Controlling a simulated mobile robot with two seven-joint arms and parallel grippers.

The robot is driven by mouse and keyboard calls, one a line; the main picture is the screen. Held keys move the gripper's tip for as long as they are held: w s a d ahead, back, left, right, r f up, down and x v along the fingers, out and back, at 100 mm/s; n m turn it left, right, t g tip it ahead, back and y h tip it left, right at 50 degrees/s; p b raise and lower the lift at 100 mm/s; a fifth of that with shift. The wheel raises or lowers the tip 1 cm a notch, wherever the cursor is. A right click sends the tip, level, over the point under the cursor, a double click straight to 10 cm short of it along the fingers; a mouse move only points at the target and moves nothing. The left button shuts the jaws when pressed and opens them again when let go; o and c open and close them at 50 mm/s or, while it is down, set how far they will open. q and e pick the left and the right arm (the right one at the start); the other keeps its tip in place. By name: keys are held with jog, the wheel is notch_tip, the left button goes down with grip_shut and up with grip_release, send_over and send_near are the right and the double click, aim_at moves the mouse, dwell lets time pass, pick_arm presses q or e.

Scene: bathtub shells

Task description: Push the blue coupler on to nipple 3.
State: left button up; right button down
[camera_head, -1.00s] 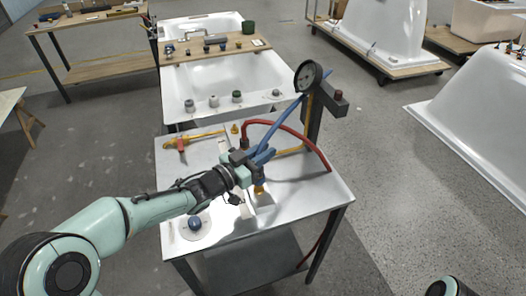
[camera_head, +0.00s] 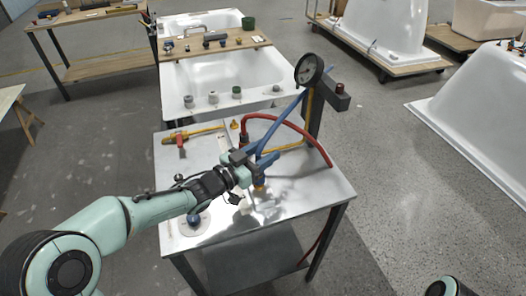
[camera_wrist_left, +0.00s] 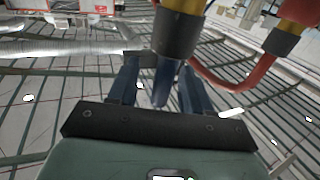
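My left gripper (camera_head: 262,170) is over the middle of the metal table, its fingers around the blue coupler (camera_head: 260,181). A brass nipple (camera_head: 259,189) shows just under the coupler; its number cannot be read. In the left wrist view, the fingers (camera_wrist_left: 160,80) stand on both sides of the blue part. A dark collar (camera_wrist_left: 175,38) there meets a yellow-brass cylinder (camera_wrist_left: 187,5). How far the coupler sits on the nipple cannot be told. The blue hose (camera_head: 283,123) runs up to the gauge post. My right gripper is out of view.
A red hose (camera_head: 290,124) arches behind the gripper. The gauge (camera_head: 309,69) stands on a dark post at the right. A blue knob (camera_head: 194,220) on a disc is front left. The table's right front is clear.

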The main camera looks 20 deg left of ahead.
pick_arm(q)
jog(key=v, duration=1.3)
jog(key=shift+s, duration=0.15)
jog(key=shift+a+f, duration=0.1)
